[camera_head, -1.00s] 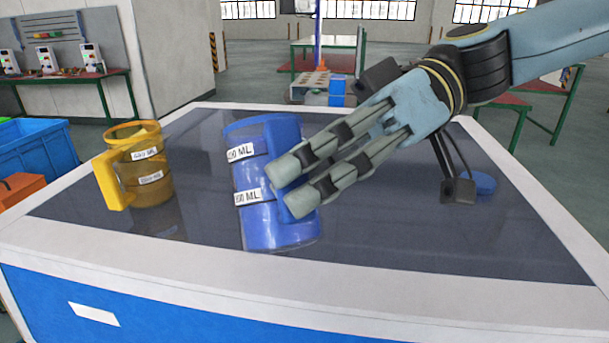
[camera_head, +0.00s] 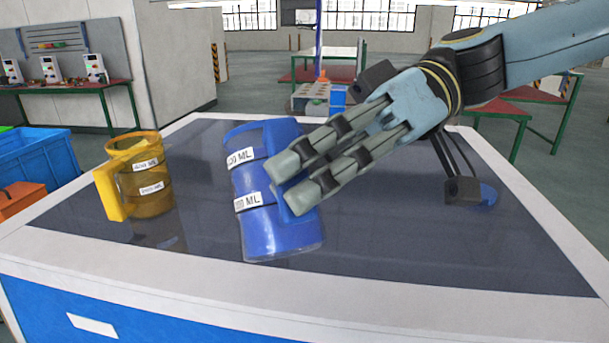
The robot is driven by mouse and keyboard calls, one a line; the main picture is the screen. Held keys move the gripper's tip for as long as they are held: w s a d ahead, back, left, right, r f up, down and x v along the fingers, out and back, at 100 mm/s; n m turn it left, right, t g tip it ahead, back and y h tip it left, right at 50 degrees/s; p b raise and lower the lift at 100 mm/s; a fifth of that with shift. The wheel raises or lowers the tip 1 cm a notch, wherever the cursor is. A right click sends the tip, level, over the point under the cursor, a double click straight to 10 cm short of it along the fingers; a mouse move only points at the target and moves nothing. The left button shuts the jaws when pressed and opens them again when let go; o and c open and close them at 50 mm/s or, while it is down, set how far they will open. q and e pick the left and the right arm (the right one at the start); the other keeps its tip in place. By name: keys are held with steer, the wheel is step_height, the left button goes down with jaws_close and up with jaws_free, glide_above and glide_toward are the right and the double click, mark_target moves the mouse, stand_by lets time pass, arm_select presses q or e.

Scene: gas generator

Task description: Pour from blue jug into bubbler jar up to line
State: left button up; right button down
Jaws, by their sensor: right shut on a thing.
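The blue jug (camera_head: 270,228) with two white volume labels is at the middle of the table, tilted with its top leaning left. My right gripper (camera_head: 283,186) comes in from the right and is shut on the jug's handle side. The fingers hide part of the handle. Whether the jug's base touches the table is hard to tell. A yellow jug (camera_head: 150,185) with white labels stands upright on the left of the table, handle to the left. No bubbler jar can be made out. My left gripper is not in view.
The dark tabletop (camera_head: 420,240) has a white rim and is clear in front and to the right. Blue crates (camera_head: 40,165) stand off the table's left side.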

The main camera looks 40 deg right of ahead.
mark_target(299, 133)
steer(key=shift+w+d+r+m+g+y+b, duration=0.1)
steer(key=shift+w+r+m+g+y+b, duration=0.15)
steer(key=shift+r, duration=0.25)
steer(key=shift+w+r+m+g+y+b, duration=0.15)
steer(key=shift+r+m+b, duration=0.15)
steer(key=shift+r, duration=0.2)
stand_by(0.8)
steer(key=shift+w+d+r+m+b, duration=0.15)
steer(key=shift+r+m+b, duration=0.2)
steer(key=shift+r+b, duration=0.25)
stand_by(0.6)
steer(key=shift+w+d+r+m+g+y+b, duration=0.1)
steer(key=shift+w+r+m+g+y+b, duration=0.35)
steer(key=shift+b, duration=0.95)
stand_by(1.0)
steer(key=shift+w+d+r+m+b, duration=0.15)
steer(key=shift+r+m+b, duration=0.35)
steer(key=shift+b, duration=0.95)
stand_by(1.1)
